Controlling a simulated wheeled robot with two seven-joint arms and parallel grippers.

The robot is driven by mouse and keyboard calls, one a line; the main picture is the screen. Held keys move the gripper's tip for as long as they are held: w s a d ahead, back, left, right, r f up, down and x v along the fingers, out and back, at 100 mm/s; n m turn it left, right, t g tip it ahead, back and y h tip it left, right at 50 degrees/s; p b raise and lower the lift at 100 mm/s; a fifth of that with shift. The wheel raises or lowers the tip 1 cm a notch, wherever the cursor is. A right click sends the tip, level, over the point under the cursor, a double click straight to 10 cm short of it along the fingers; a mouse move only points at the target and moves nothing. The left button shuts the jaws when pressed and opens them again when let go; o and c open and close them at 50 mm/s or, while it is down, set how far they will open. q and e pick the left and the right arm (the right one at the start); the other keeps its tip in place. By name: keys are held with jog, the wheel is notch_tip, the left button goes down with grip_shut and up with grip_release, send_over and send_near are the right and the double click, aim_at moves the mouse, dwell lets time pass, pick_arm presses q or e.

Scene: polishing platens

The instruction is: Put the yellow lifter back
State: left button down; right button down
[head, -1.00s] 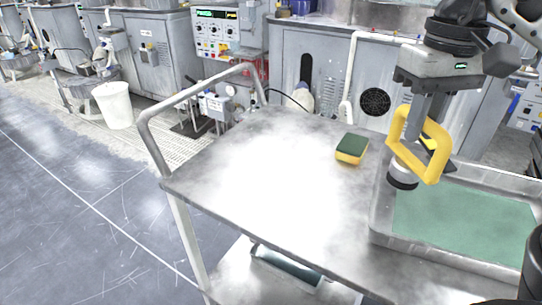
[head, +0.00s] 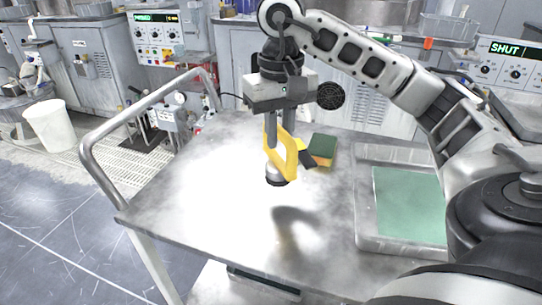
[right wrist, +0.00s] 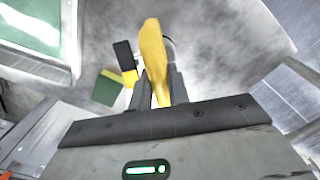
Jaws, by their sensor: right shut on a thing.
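The yellow lifter (head: 290,158) is a yellow loop handle with a round grey and black cup at its lower end. My right gripper (head: 279,125) is shut on the handle and holds the lifter upright above the cart top (head: 190,190). A dark shadow lies on the cart top below it. In the right wrist view the yellow handle (right wrist: 154,55) stands between the two fingers (right wrist: 160,90), with the cup partly hidden behind it. A black and yellow tab shows beside the handle. My left gripper is not in view.
A green and yellow sponge (head: 322,147) lies just right of the lifter. A metal tray (head: 364,205) with a green lining is on the cart's right side. The cart's handrail (head: 140,108) rises at the left. The cart top's left and front are clear.

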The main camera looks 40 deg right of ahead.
aim_at(271, 158)
jog(key=shift+w+a+f, duration=0.1)
jog(key=shift+w+f, duration=0.15)
jog(key=shift+w, duration=0.05)
jog(key=shift+w+a+f, duration=0.1)
jog(key=shift+w+f, duration=0.1)
jog(key=shift+f, duration=0.05)
jog(key=shift+w+a+f, duration=0.1)
jog(key=shift+w+f, duration=0.05)
jog(key=shift+f, duration=0.8)
jog(key=shift+w+f, duration=0.1)
jog(key=shift+f, duration=0.85)
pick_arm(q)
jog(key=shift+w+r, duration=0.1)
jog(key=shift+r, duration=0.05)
pick_arm(e)
jog(key=shift+f, duration=0.1)
jog(key=c, duration=1.3)
grip_release()
jog(key=shift+c, duration=0.2)
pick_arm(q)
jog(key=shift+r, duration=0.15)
